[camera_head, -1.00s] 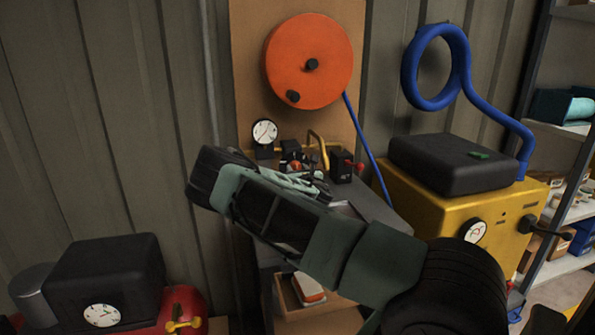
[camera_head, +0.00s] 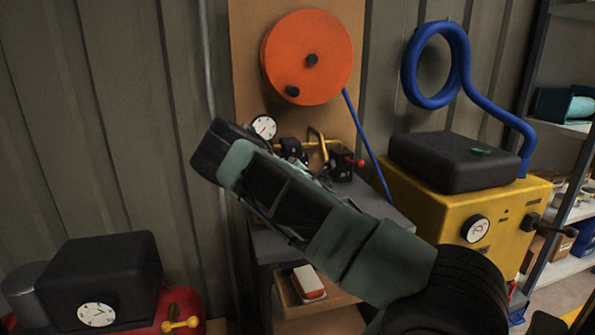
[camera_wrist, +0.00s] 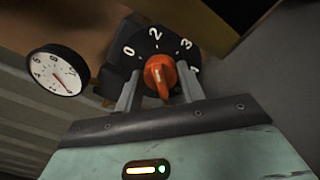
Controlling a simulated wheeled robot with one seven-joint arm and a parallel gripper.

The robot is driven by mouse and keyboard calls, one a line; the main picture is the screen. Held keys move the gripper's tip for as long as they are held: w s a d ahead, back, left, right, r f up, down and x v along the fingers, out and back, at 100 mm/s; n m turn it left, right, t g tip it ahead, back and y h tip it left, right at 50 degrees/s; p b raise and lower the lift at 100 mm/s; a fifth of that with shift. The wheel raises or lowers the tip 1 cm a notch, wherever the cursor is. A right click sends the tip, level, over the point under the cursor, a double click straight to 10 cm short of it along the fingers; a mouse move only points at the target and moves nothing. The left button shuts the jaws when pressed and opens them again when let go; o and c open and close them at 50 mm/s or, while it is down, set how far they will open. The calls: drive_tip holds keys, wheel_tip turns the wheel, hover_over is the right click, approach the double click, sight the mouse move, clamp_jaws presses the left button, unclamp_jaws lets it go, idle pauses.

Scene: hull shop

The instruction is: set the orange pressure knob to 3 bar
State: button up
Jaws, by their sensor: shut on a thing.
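The orange pressure knob (camera_wrist: 160,74) sits on a black dial plate (camera_wrist: 130,62) with white numerals, 0, 2, 3 and part of a 4 showing. My gripper (camera_wrist: 158,88) has one finger on each side of the knob and is shut on it. The knob's raised grip runs roughly up and down in the wrist view, but I cannot make out a pointer mark. A round white gauge (camera_wrist: 56,72) with a red needle stands left of the dial; it also shows in the head view (camera_head: 264,127). My arm hides the knob and fingers in the head view.
A red-handled valve (camera_head: 346,163) and a brass pipe stand right of my wrist on a grey bench (camera_head: 275,242). An orange hose reel (camera_head: 310,45) hangs above. A yellow machine (camera_head: 440,215) stands right; a black-topped red compressor (camera_head: 185,310) stands lower left.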

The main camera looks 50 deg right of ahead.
drive_tip(key=m+b, duration=0.2)
drive_tip(key=m, duration=0.3)
drive_tip(key=m+b, duration=0.1)
drive_tip(key=m, duration=0.4)
drive_tip(key=shift+s+d+f+m+b, duration=0.1)
drive_tip(key=shift+f+m+b, duration=0.1)
drive_tip(key=shift+m+b, duration=0.15)
drive_tip(key=shift+m, duration=0.25)
drive_tip(key=o, duration=0.9)
drive_tip(key=shift+o, duration=0.2)
drive_tip(key=b+v, duration=0.1)
drive_tip(key=v, duration=1.6)
drive_tip(key=shift+s+a, duration=0.1)
drive_tip(key=shift+a, duration=0.15)
drive_tip(key=shift+f, duration=0.1)
